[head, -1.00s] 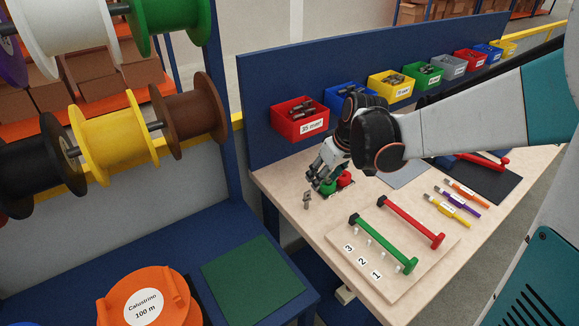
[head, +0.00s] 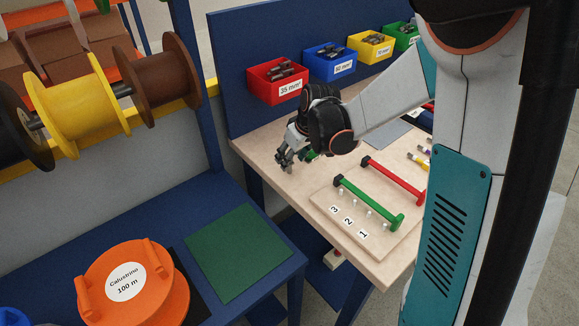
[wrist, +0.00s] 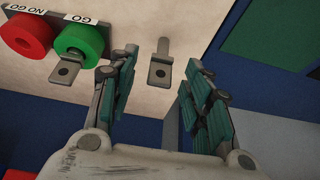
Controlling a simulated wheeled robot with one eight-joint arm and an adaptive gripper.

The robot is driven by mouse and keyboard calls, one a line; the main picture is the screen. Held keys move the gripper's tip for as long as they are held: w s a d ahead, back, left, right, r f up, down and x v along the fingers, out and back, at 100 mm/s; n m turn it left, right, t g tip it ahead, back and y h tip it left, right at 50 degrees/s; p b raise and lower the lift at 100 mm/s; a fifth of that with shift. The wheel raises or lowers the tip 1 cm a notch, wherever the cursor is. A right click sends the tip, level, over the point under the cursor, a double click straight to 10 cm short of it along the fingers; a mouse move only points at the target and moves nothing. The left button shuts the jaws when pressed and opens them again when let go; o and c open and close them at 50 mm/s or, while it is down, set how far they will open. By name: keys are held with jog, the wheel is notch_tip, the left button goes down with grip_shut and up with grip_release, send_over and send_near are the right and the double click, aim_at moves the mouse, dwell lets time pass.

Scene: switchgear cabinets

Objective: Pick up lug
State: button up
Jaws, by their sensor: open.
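In the wrist view a grey metal lug (wrist: 160,64) with a flat holed tab lies on the pale tabletop near its edge. It shows in the gap between the two teal-padded fingers of my gripper (wrist: 161,78). The fingers are open and hold nothing. A second lug (wrist: 68,68) lies left of the left finger, at the green GO gauge (wrist: 80,42). In the head view my gripper (head: 285,157) is low over the left end of the workbench, and I cannot make out the lug there.
A red NO GO gauge (wrist: 27,36) sits beside the green one. The workbench (head: 262,147) also bears a board with a green bar (head: 368,203) and a red bar (head: 393,181). Labelled bins, such as the red one (head: 278,84), line the blue back panel.

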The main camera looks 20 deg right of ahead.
jog(key=x, duration=0.2)
jog(key=shift+w+f+b, duration=0.15)
jog(key=shift+f+b, duration=0.1)
jog(key=shift+b, duration=0.05)
jog(key=shift+c, duration=0.6)
grip_shut()
jog(key=shift+r, duration=0.2)
